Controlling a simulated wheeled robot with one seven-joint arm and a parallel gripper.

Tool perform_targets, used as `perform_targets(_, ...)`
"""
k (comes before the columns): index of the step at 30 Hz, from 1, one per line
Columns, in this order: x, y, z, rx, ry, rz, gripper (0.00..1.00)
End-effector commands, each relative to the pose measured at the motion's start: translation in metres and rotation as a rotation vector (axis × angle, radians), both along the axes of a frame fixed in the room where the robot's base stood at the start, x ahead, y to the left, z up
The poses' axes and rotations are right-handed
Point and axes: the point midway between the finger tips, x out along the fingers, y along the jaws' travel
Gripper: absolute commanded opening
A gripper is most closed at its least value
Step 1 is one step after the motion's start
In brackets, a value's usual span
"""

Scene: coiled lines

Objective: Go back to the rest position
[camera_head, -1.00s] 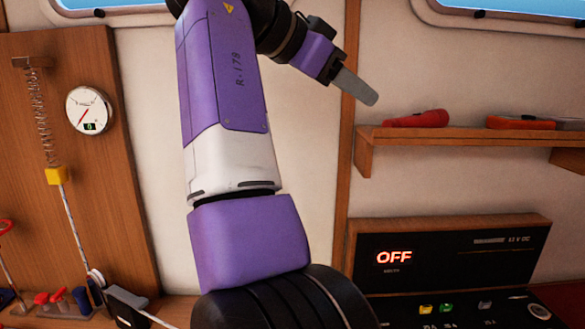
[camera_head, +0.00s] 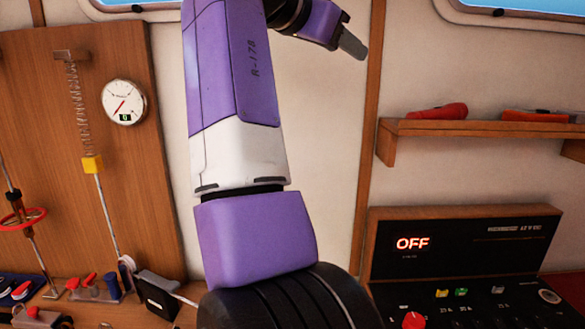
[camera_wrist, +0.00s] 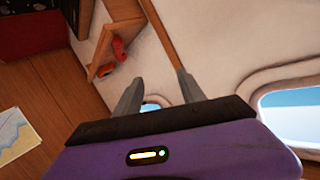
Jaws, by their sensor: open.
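My gripper (camera_head: 352,43) is raised high near the top middle of the head view, on my purple and white arm. Only one grey finger shows clearly there. In the wrist view both grey fingers of my gripper (camera_wrist: 160,95) stand apart with nothing between them. The gripper is open and empty, up in the air in front of the pale wall (camera_head: 330,130). It touches nothing that I can see.
A shelf (camera_head: 470,128) with a red flashlight (camera_head: 438,111) is on the right. Below it is a black panel (camera_head: 455,243) reading OFF. At left, a wooden board (camera_head: 150,190) carries a gauge (camera_head: 124,103), a spring and a yellow block (camera_head: 92,164). Windows are above.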

Motion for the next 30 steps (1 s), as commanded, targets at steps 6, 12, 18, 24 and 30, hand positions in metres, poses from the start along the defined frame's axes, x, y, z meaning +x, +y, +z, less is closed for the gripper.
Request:
perform_targets(6, 0.028, 0.023, -0.010, -0.122, -0.079, 0.175, 0.47)
perform_targets(12, 0.050, 0.042, -0.050, -0.252, -0.141, 0.324, 0.47)
perform_targets(18, 0.058, 0.055, -0.120, -0.395, -0.202, 0.479, 0.47)
perform_targets(24, 0.044, 0.058, -0.197, -0.504, -0.254, 0.605, 0.47)
perform_targets(30, 0.009, 0.050, -0.272, -0.577, -0.293, 0.706, 0.47)
